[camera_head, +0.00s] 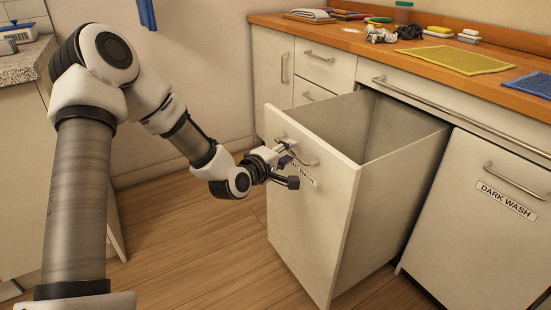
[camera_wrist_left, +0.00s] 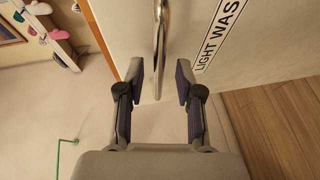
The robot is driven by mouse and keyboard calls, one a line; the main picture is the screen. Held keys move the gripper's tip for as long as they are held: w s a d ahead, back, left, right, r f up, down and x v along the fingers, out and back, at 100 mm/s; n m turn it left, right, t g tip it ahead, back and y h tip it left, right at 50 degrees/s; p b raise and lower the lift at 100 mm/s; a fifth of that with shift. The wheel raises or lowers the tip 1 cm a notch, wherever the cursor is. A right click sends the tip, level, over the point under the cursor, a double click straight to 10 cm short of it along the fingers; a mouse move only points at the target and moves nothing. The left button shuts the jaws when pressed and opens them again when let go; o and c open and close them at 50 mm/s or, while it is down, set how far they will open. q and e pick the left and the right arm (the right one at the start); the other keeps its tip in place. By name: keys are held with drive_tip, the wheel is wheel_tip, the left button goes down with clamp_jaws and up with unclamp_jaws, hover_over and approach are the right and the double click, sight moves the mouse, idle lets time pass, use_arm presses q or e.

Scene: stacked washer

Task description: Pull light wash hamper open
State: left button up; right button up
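The light wash hamper (camera_head: 335,210) is a white pull-out bin standing far out of the cabinet, with its empty-looking inside visible from above. Its front carries a curved metal handle (camera_head: 308,160) and a label partly hidden by my gripper; the label (camera_wrist_left: 220,35) reads "LIGHT WAS" in the left wrist view. My left gripper (camera_head: 287,167) is at the handle in the head view. In the left wrist view its two fingers (camera_wrist_left: 158,82) are apart, with the handle (camera_wrist_left: 159,50) between and just beyond their tips, and a gap on each side. My right gripper is not in view.
The closed dark wash front (camera_head: 505,200) is right of the hamper. Closed cabinet fronts (camera_head: 325,65) stand behind it. The wooden counter (camera_head: 410,50) holds a yellow cloth (camera_head: 455,60), a blue cloth (camera_head: 535,84) and small items. Wooden floor (camera_head: 180,250) left of the hamper is clear.

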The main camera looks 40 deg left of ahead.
use_arm(q)
drive_tip(key=s+r, duration=0.2)
drive_tip(key=s, duration=0.8)
drive_tip(key=shift+s, duration=0.15)
drive_tip(key=s+d+f+m+g, duration=0.2)
drive_tip(key=s+f+g, duration=0.1)
drive_tip(key=f, duration=0.5)
drive_tip(key=s+d+f+m+g, duration=0.2)
drive_tip(key=f+m, duration=0.1)
drive_tip(key=f, duration=0.4)
drive_tip(key=s+d+f+m+g, duration=0.2)
drive_tip(key=s+d+f+g, duration=0.1)
drive_tip(key=f, duration=0.5)
drive_tip(key=s+d+f+m+g, duration=0.3)
drive_tip(key=s+f+m+g, duration=0.15)
drive_tip(key=s+f, duration=0.35)
drive_tip(key=s+d+f+m+g, duration=0.35)
drive_tip(key=s+f+m, duration=0.2)
drive_tip(key=s, duration=0.45)
wheel_tip(320, 180, up, 31)
drive_tip(key=p, duration=3.1)
drive_tip(key=shift+w, duration=0.3)
